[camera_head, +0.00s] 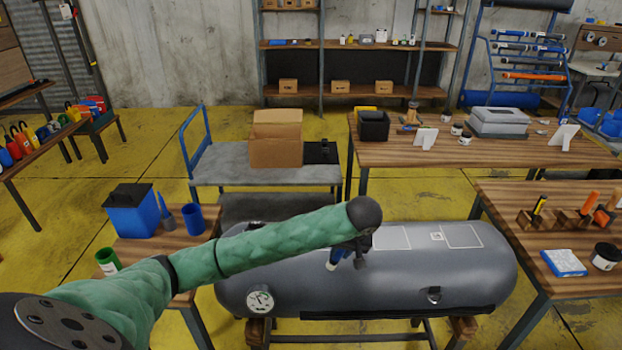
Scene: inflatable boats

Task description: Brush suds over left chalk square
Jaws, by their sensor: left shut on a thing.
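The grey inflatable tube (440,275) lies lengthwise on a wooden stand in front of me. The arm's end hides part of the brush. I cannot make out suds on the tube. My right gripper does not show.
A pressure gauge (260,300) sits on the tube's left end. The side table (150,252) at left holds a blue box (132,212), a blue cup (193,218) and a green cup (108,262). The right table (510,215) holds a blue-and-white pack (563,263) and a tin (605,256).

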